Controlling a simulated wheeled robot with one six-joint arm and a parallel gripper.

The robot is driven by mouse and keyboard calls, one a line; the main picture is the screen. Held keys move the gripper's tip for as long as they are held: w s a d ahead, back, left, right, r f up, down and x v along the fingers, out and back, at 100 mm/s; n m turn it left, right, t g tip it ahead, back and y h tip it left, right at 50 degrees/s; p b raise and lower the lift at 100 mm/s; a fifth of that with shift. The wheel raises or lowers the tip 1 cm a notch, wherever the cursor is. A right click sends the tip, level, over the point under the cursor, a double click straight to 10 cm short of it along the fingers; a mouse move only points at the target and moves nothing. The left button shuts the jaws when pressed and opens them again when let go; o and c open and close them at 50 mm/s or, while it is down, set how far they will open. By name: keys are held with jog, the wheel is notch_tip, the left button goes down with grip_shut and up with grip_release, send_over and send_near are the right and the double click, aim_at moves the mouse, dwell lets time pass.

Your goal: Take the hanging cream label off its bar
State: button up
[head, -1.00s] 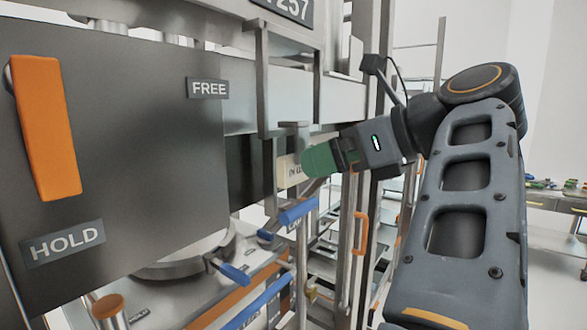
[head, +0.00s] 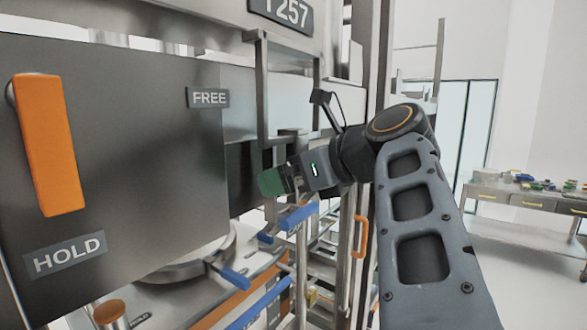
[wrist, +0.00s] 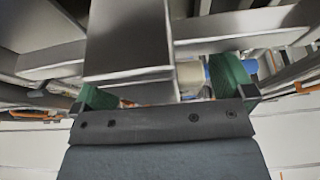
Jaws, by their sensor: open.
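My gripper (head: 272,182) has green fingertips and is beside the metal frame, near the dark end of the FREE/HOLD panel. In the wrist view my gripper (wrist: 165,86) is open, with its green fingers wide apart. A broad metal bar (wrist: 128,45) crosses the view between and above them. A small cream patch (wrist: 190,76) shows between this bar and the right finger; it may be part of the cream label, but most of it is hidden. In the head view the label is not visible, seemingly behind my gripper. I cannot tell whether the fingers touch anything.
The grey panel (head: 140,130) with an orange handle (head: 47,145) stands at left. Blue handles (head: 298,216) lie just below my gripper. A metal frame (head: 262,90) is above it. An orange handle (head: 361,237) is on an upright to the right. A workbench (head: 525,205) stands far right.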

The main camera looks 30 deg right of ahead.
jog(key=shift+w, duration=0.1)
jog(key=shift+c, duration=0.5)
jog(key=c, duration=0.7)
jog(key=shift+c, duration=0.2)
